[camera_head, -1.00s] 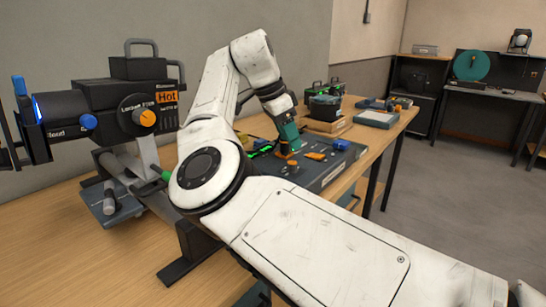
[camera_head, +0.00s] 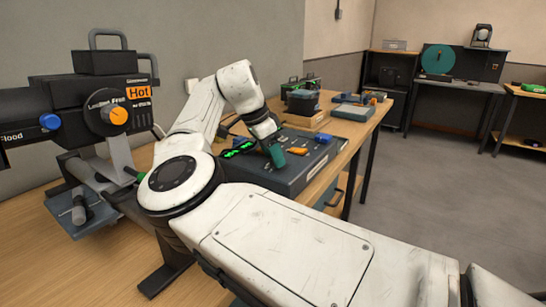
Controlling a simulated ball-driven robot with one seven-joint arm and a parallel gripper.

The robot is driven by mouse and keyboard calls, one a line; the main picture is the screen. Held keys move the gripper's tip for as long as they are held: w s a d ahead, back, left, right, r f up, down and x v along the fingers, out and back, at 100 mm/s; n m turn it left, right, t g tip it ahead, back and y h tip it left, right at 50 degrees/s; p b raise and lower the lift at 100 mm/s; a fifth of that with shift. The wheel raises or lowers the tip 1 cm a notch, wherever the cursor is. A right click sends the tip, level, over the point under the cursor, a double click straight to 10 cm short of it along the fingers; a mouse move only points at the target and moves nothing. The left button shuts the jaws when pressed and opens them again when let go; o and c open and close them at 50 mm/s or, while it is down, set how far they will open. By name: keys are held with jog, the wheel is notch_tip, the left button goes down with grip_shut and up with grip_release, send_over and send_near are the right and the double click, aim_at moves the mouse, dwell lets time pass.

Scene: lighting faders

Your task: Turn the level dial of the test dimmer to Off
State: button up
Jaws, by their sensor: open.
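The dark control box (camera_head: 325,155) lies on the wooden bench and looks like the test dimmer. Its top carries a lit green display (camera_head: 238,147), an orange control (camera_head: 298,150) and a blue control (camera_head: 322,138). My gripper (camera_head: 277,163), with teal fingers, points down at the box top, left of the orange control. The fingers cover the spot where an orange-based dial showed earlier, so that dial is hidden now. I cannot tell whether the fingers touch it or stand around it. The gap between the fingers does not show from here. The dial's setting cannot be read.
A black stage lamp (camera_head: 75,105) with an orange knob and a "Hot" label stands at the left. Behind the box are a dark container (camera_head: 302,102) and a grey tray (camera_head: 352,112). The floor at the right is clear.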

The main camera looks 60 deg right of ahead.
jog(key=shift+s+d+f, duration=0.1)
jog(key=shift+d+f, duration=0.05)
jog(key=shift+f, duration=0.15)
jog(key=shift+c, duration=0.3)
grip_shut()
